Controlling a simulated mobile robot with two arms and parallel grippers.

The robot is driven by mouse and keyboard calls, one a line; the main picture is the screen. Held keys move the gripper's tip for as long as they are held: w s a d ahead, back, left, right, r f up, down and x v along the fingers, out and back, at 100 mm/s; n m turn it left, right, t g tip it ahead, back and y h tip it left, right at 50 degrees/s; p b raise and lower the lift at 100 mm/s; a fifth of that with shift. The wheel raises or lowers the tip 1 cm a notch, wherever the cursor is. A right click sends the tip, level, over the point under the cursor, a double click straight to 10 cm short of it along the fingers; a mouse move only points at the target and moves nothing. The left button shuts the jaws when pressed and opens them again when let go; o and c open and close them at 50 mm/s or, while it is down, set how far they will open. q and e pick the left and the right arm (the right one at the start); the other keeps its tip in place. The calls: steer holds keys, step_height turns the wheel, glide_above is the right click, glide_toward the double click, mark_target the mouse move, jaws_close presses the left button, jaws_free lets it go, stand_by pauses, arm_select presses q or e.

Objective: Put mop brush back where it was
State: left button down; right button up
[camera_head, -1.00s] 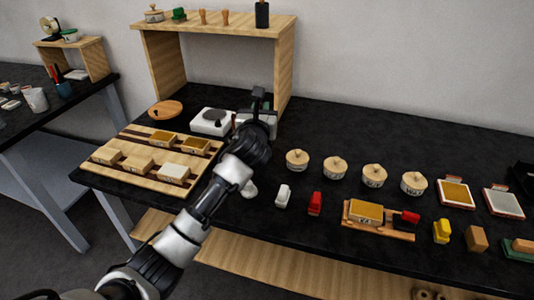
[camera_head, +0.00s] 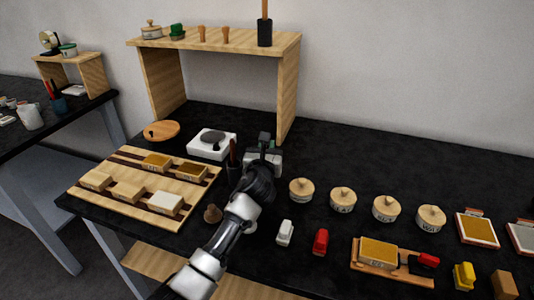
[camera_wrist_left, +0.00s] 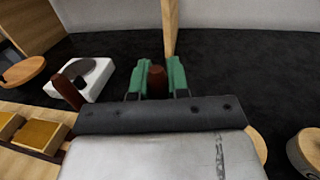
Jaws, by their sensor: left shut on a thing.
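My left gripper (camera_head: 264,143) is over the black worktop, right of the white scale. In the left wrist view, its green fingers (camera_wrist_left: 160,78) are shut on a dark reddish-brown cylinder (camera_wrist_left: 157,84), which looks like the mop brush's handle. Its lower part is hidden behind the gripper body. Another dark brown stick (camera_head: 232,153) stands beside the gripper on its left; it also shows in the left wrist view (camera_wrist_left: 68,92), and its base is hidden. My right gripper is not in view.
A white scale (camera_head: 222,151) and a wooden rack (camera_head: 130,207) with several blocks lie left. A wooden shelf (camera_head: 288,100) stands behind, bearing a black holder (camera_head: 265,33). Several lidded round pots (camera_head: 343,200) stand right. The worktop behind them is clear.

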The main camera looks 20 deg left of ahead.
arm_select(q)
steer(key=shift+f, duration=0.6)
steer(key=c, duration=1.1)
jaws_free()
steer(key=shift+r, duration=0.1)
steer(key=s+d, duration=0.1)
steer(key=s, duration=1.1)
steer(key=shift+d, duration=0.35)
